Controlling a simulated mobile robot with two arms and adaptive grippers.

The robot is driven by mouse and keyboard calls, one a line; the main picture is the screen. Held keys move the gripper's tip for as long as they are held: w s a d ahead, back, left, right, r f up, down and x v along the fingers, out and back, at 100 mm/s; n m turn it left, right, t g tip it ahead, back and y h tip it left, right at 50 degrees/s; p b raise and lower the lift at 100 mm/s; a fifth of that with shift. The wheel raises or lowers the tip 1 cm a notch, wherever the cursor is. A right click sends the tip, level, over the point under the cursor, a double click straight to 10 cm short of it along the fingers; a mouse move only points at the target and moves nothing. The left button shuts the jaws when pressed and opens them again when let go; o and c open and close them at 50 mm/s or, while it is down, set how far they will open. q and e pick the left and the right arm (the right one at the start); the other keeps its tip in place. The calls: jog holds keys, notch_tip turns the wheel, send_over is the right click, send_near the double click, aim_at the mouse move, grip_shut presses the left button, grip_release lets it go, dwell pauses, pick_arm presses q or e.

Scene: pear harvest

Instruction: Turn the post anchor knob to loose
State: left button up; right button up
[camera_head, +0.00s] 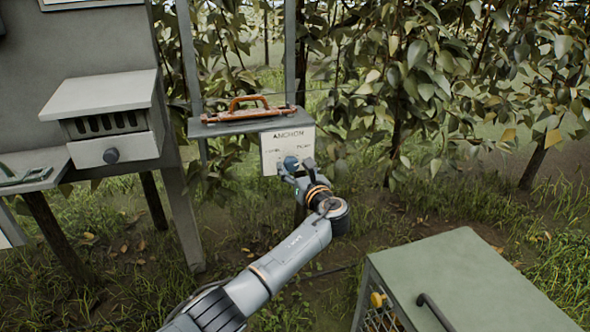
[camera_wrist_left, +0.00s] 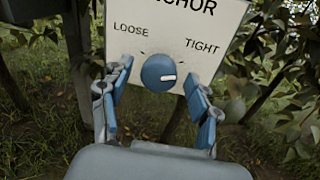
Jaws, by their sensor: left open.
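The white anchor panel (camera_head: 285,142) hangs below a small shelf in the head view, marked ANCHOR. The left wrist view shows its panel (camera_wrist_left: 197,16) with LOOSE at left and TIGHT at right. The round blue knob (camera_wrist_left: 157,74) sits below these words. In the head view the knob (camera_head: 291,163) is partly hidden by my left gripper (camera_head: 298,168). My left gripper (camera_wrist_left: 160,110) is open in front of the panel, its fingers to either side of the knob. Contact with the knob cannot be told.
A red-orange tool (camera_head: 248,105) lies on the shelf (camera_head: 225,127) above the panel. A grey cabinet with a drawer (camera_head: 115,148) stands at left. A green-topped box (camera_head: 465,275) stands at lower right. Leafy trees fill the back.

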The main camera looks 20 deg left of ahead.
pick_arm(q)
jog(key=c, duration=1.2)
